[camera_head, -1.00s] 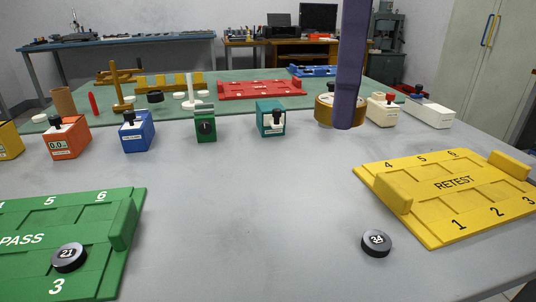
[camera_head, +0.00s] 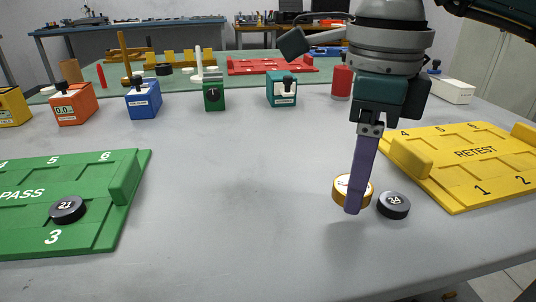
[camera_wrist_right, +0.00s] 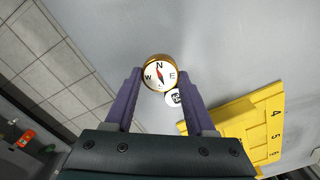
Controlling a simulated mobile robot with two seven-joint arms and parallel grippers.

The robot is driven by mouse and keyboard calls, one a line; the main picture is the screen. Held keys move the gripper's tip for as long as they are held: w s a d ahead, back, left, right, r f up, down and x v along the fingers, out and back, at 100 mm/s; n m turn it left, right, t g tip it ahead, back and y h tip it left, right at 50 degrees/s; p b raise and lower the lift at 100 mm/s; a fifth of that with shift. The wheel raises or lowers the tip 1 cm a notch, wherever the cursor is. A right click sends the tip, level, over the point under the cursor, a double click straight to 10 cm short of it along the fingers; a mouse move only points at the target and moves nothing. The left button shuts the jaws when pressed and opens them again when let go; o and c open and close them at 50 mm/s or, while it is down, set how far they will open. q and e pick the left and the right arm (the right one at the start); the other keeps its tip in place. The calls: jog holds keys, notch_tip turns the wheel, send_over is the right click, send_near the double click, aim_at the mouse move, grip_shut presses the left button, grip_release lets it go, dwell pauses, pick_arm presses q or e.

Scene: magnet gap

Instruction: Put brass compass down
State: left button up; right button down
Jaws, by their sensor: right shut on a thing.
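The brass compass (camera_head: 341,190) has a gold rim and a white dial. In the wrist view the compass (camera_wrist_right: 158,73) faces the camera, with N, E and W legible. My right gripper (camera_head: 356,200) has purple fingers, one on each side of the compass, and is shut on it. In the head view one finger hides part of the compass. A soft shadow on the grey table suggests the compass is slightly above the surface; contact is not clear. My left gripper is not in view.
The yellow RETEST board (camera_head: 460,185) is to the right. The green PASS board (camera_head: 90,235) holds another puck (camera_head: 67,209). Small coloured boxes line the back. The table's middle is clear.

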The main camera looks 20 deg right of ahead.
jog(key=shift+f, duration=1.45)
jog(key=shift+f+b, duration=0.2)
jog(key=shift+b, duration=0.2)
jog(key=shift+c, duration=1.2)
grip_release()
jog(key=shift+r+p, duration=0.3)
jog(key=shift+r, duration=0.25)
notch_tip(320, 180, up, 11)
jog(key=p, duration=0.2)
jog(key=shift+r+p, duration=0.2)
jog(key=shift+p, duration=0.1)
jog(key=shift+s+a, duration=0.15)
